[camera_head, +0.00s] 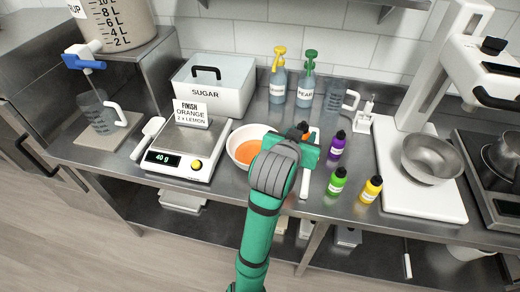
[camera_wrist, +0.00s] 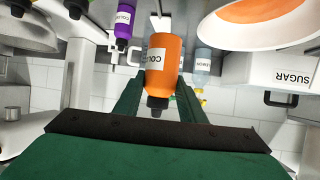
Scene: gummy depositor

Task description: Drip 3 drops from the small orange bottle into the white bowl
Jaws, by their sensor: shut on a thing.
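My gripper (camera_head: 300,138) is shut on the small orange bottle (camera_wrist: 163,62), with a green finger on each side of it in the wrist view. The bottle's black cap (camera_head: 303,126) shows above the gripper in the head view, and the bottle looks about upright. Most of its body is hidden there. The white bowl (camera_head: 231,151) stands on the counter just left of my gripper and holds an orange mass. It also shows at the top right of the wrist view (camera_wrist: 228,30). No falling drop is visible.
Purple (camera_head: 337,145), green (camera_head: 337,181) and yellow (camera_head: 371,189) bottles stand to the right. A scale (camera_head: 181,155) reading 40 g and a sugar box (camera_head: 213,85) are left of and behind the bowl. Spray bottles (camera_head: 278,82) stand at the back. A steel bowl (camera_head: 430,158) sits under the mixer.

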